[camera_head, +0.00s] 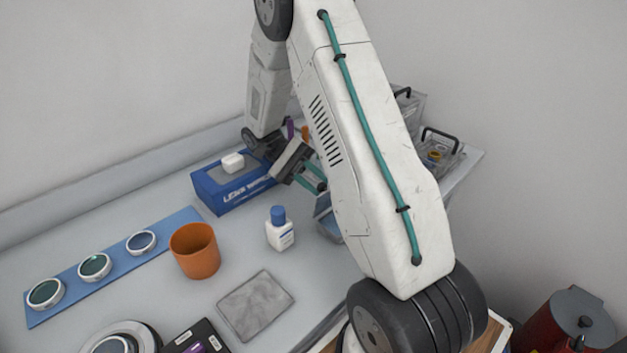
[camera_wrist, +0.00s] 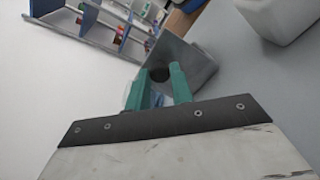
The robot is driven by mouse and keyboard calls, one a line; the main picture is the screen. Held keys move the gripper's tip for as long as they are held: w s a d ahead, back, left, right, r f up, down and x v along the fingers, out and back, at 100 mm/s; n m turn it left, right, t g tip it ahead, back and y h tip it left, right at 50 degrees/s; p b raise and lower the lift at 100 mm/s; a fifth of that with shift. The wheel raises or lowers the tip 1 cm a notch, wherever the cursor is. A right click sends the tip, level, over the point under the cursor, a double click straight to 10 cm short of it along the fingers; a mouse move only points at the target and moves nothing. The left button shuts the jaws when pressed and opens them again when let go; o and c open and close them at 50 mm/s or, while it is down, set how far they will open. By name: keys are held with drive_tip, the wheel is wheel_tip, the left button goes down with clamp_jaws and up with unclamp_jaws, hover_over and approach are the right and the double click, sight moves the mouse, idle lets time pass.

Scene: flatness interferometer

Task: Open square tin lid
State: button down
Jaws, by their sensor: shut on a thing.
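A grey square tin (camera_head: 328,222) stands on the bench, largely hidden behind my arm in the head view. My gripper (camera_head: 316,178) has teal fingers, which also show in the wrist view (camera_wrist: 160,84). I cannot tell whether the lid is seated or raised.
A blue box (camera_head: 228,190) with a white block on top is left of my gripper. A white bottle with a blue cap (camera_head: 280,230), an orange cup (camera_head: 195,252) and a grey square plate (camera_head: 255,304) stand nearer. Wire-handled baskets (camera_head: 440,150) are behind my arm.

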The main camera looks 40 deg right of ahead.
drive_tip(key=shift+s+f, duration=0.15)
drive_tip(key=c, duration=1.2)
unclamp_jaws()
drive_tip(key=s+a+r, duration=0.2)
drive_tip(key=s, duration=0.5)
drive_tip(key=s+a+r, duration=0.2)
drive_tip(key=s+r, duration=0.1)
drive_tip(key=s, duration=0.5)
drive_tip(key=shift+a, duration=0.35)
drive_tip(key=shift+s, duration=0.2)
